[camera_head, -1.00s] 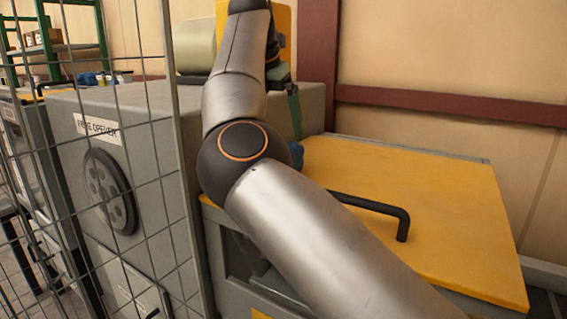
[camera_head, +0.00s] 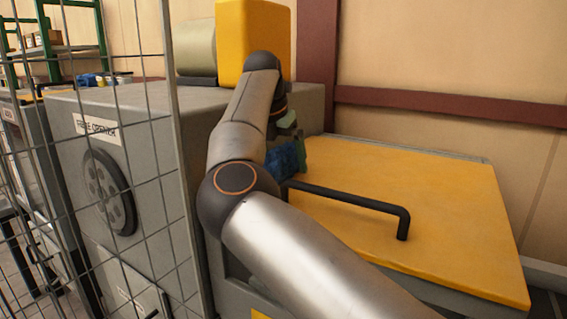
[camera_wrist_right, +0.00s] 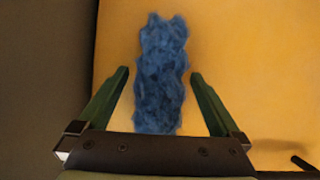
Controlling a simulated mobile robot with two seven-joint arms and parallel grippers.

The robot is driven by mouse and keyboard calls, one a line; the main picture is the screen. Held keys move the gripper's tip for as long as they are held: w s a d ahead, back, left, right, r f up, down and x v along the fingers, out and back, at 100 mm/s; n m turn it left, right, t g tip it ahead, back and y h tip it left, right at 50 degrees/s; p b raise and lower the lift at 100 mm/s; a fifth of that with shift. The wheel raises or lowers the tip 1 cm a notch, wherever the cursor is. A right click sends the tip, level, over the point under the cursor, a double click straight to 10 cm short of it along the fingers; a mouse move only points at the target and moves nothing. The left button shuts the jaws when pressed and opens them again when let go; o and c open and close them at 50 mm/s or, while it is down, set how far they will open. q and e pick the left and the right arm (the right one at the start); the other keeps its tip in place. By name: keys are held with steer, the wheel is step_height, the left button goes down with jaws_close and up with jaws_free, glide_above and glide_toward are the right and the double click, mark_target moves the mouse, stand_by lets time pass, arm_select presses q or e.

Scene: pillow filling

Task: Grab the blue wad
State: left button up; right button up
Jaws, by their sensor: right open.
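The blue wad (camera_wrist_right: 161,75) is fluffy and long, and lies on the yellow lid (camera_wrist_right: 250,60). In the head view the wad (camera_head: 284,160) shows partly behind my right arm, at the lid's left side. My right gripper (camera_wrist_right: 160,73) is open, with one green finger on each side of the wad and a gap visible to both. The wad extends past the fingertips. I cannot tell how high the fingers are above the lid. In the head view my right gripper (camera_head: 298,148) is partly hidden by its own arm. My left gripper is not in view.
A black handle (camera_head: 350,198) rises from the yellow lid (camera_head: 440,220). A grey machine (camera_head: 150,120) stands left of the lid, with a yellow part (camera_head: 252,28) on top. A wire fence (camera_head: 90,200) is at the left. The lid's right side is clear.

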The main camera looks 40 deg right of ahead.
steer(key=shift+c, duration=0.4)
steer(key=c, duration=1.3)
steer(key=shift+r, duration=0.15)
